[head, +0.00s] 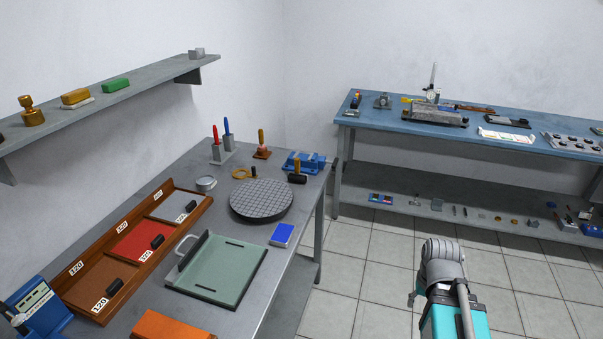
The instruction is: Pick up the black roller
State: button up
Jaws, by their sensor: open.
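My arm shows at the lower right of the head view, over the floor and well apart from the roller. No jaws of my gripper can be made out.
On the bench are a brown tray with black-handled blocks, a green board (217,270), a blue box (282,235) and upright tools. A shelf (110,92) hangs above. A blue table (470,131) stands at the back right. The floor between is clear.

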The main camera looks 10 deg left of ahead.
aim_at(292, 177)
jog(key=i, duration=0.85)
